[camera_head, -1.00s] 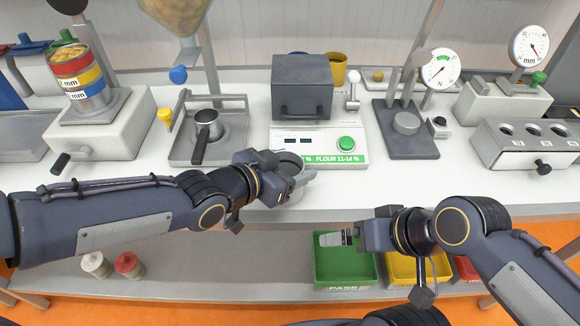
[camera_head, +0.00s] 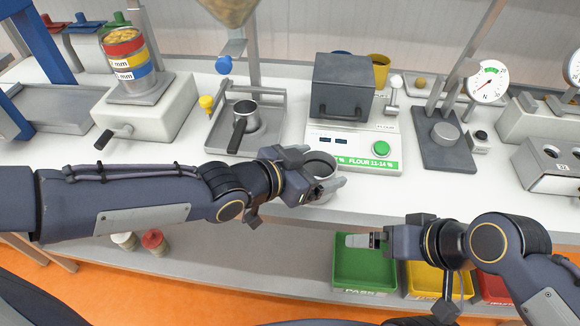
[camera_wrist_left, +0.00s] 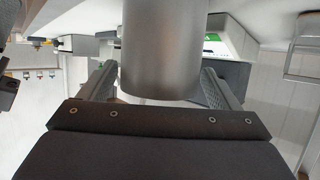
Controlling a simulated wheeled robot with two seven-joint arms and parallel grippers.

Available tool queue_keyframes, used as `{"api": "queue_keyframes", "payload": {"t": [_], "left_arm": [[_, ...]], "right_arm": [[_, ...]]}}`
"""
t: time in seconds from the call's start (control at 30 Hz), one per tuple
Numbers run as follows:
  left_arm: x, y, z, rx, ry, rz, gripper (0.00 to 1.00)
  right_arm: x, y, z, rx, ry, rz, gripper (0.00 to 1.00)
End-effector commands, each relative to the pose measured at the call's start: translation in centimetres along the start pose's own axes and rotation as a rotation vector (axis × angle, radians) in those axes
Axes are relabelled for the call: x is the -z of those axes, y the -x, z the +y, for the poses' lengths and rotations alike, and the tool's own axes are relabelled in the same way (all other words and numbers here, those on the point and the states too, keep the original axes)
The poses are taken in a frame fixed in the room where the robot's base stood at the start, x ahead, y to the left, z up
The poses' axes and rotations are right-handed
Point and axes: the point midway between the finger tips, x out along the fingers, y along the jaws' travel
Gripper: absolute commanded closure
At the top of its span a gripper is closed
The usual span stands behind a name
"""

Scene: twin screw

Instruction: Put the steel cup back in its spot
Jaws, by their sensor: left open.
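The steel cup (camera_head: 321,160) is a grey open-topped cylinder on the white bench, just in front of the white FLOUR tester. My left gripper (camera_head: 317,170) is open with its fingers around the cup, one on each side. In the left wrist view the cup (camera_wrist_left: 160,45) is a smooth upright cylinder between the two open fingers (camera_wrist_left: 160,88); its top is out of that picture. I cannot tell if a finger touches it. My right gripper (camera_head: 362,240) is in front of the bench edge, over the green bin; its jaw gap is not clear.
A grey stand (camera_head: 440,150) with a dial is to the right. Green (camera_head: 340,280) and yellow (camera_head: 458,285) bins sit on the lower shelf.

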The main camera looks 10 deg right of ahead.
Motion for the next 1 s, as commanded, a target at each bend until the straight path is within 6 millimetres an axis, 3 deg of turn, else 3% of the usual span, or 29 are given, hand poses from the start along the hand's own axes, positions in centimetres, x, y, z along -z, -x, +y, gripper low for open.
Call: {"api": "queue_keyframes", "payload": {"t": [0.1,0.4,0.6,0.87,1.0], "left_arm": [[0.6,2.8,-0.3,0.007,0.002,-0.001,0.16],[0.6,8.2,-0.1,0.005,0.0,-0.003,0.16],[0.2,9.7,0.0,0.002,-0.001,-0.001,0.16],[0.0,9.9,0.0,0.001,-0.001,-0.001,0.16],[-0.8,11.1,-2.2,0.101,0.018,-0.055,0.16]], "right_arm": [[0.8,1.5,-0.7,0.0,0.0,0.0,0.0],[2.5,4.8,-2.2,0.0,0.0,0.0,0.0],[2.9,5.7,-2.6,0.0,0.0,0.0,0.0],[2.8,5.6,-2.6,0.0,0.0,0.0,0.0],[2.8,5.6,-2.6,0.0,0.0,0.0,0.0]]}}
